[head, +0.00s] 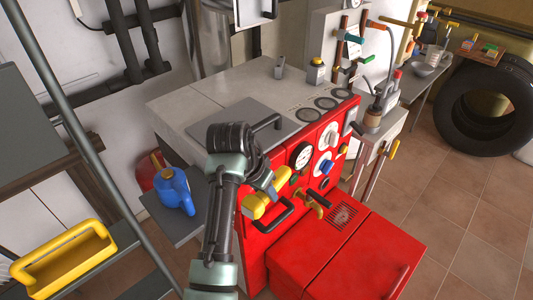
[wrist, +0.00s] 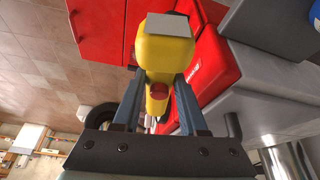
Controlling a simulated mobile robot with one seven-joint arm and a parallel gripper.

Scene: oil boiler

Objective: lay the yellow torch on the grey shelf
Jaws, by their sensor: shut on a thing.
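The yellow torch (head: 256,206) is in my gripper (head: 268,190), in front of the red boiler's dial panel in the head view. In the wrist view the torch (wrist: 168,48) sits between the two fingers of my gripper (wrist: 160,85), with its grey square end away from the wrist. My gripper is shut on it. Grey shelf boards stand at the left of the head view: an upper one (head: 25,115) and a lower one (head: 82,268) bearing a yellow open box (head: 65,262). My arm covers part of the boiler front.
The red boiler (head: 345,250) with gauges, handles and a grey top (head: 215,90) fills the middle. A blue can (head: 173,187) stands on a low grey surface (head: 178,229) left of my arm. A grey upright post (head: 85,140) crosses the left side. A tyre (head: 485,105) stands at right; tiled floor is clear.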

